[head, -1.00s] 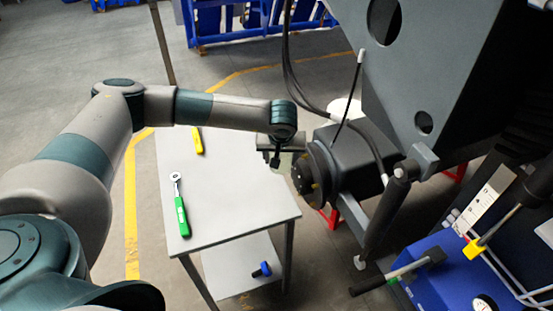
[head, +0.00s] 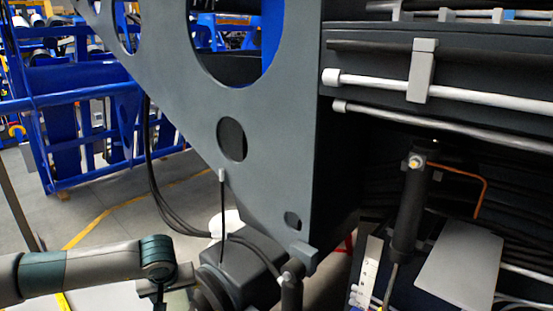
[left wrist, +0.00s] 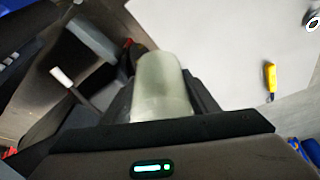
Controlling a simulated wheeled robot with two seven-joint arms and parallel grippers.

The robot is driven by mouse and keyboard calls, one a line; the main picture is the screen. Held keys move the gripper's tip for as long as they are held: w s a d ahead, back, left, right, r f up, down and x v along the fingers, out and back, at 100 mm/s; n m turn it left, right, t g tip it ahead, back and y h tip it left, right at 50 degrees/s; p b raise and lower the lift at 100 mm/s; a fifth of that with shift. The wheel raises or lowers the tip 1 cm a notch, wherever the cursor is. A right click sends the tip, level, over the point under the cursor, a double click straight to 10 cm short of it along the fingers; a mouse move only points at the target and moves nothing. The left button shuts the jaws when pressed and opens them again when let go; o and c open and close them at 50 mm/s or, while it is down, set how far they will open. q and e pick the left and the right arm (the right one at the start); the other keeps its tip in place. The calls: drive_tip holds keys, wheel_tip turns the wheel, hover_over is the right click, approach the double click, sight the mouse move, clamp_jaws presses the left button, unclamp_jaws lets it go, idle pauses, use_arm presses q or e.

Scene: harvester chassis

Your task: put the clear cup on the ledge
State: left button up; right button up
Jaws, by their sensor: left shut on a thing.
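The clear cup (left wrist: 160,85) is a pale, translucent greenish cup held between the dark fingers of my left gripper (left wrist: 163,92) in the left wrist view. In the head view my left gripper (head: 165,297) is at the bottom edge, partly cut off, beside the dark axle housing (head: 240,268). The cup is hard to make out there. Several flat surfaces show on the grey chassis (head: 270,150), including a light grey plate (head: 460,265) at the lower right; I cannot tell which is the ledge. My right gripper is out of view.
Black hoses (head: 155,180) hang left of the chassis plate. A hydraulic cylinder (head: 410,215) and pale pipes (head: 450,97) are on the right. In the left wrist view a white table (left wrist: 235,45) bears a yellow-handled tool (left wrist: 270,78). Blue racks (head: 80,120) stand behind.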

use_arm(q)
drive_tip(key=s+d+r+m+h+b, duration=0.1)
drive_tip(key=s+d+r+m, duration=0.3)
drive_tip(key=s+d+r, duration=0.4)
wheel_tip(320, 180, up, 2)
drive_tip(key=shift+r+b, duration=0.1)
drive_tip(key=shift+b, duration=0.3)
drive_tip(key=shift+s+f, duration=0.1)
drive_tip(key=shift+f, duration=0.1)
idle(0.6)
drive_tip(key=s+f, duration=0.3)
drive_tip(key=f, duration=1)
drive_tip(key=shift+s+f, duration=0.3)
